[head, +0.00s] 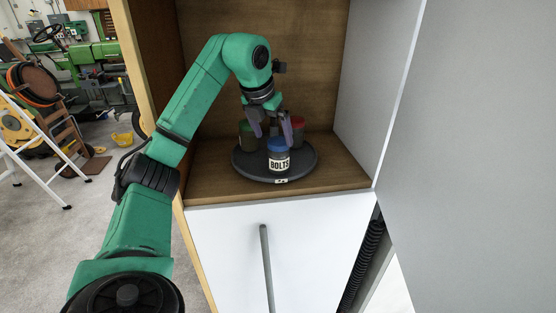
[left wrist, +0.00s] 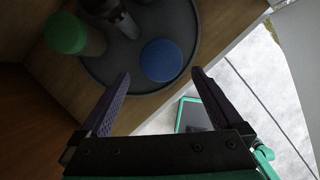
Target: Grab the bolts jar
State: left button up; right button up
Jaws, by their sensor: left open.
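The bolts jar (head: 278,157) has a blue lid and a label reading BOLTS, and stands upright at the front of a round dark tray (head: 248,172). In the left wrist view its blue lid (left wrist: 161,60) lies just beyond and between the fingertips. My left gripper (head: 272,135) is open and empty, its fingers above and around the jar's lid in the head view. I cannot tell whether they touch it. A green-lidded jar (head: 246,134) stands behind left and a red-lidded jar (head: 297,127) behind right, partly hidden by the fingers. My right gripper is not in view.
The tray sits on a wooden cabinet shelf (head: 220,188) with side walls close by. A grey panel (head: 470,120) fills the right. A white door with a bar handle (head: 266,265) is below. A white ladder (head: 35,140) stands far left on open floor.

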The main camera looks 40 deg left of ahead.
aim_at(276, 141)
pick_arm(q)
jog(key=x, duration=0.3)
jog(key=shift+w+a, duration=0.2)
jog(key=shift+w, duration=0.2)
jog(key=p+x, duration=0.1)
jog(key=x, duration=0.3)
jog(key=shift+w+d+f+p, duration=0.15)
jog(key=shift+w+d+p, duration=0.05)
jog(key=shift+w+p, duration=0.15)
jog(key=shift+f, duration=0.4)
jog(key=shift+s, duration=0.2)
jog(key=shift+a, duration=0.1)
jog(key=c, duration=0.3)
jog(key=shift+w+f, duration=0.1)
jog(key=shift+w, duration=0.05)
jog(key=c, duration=1)
grip_shut()
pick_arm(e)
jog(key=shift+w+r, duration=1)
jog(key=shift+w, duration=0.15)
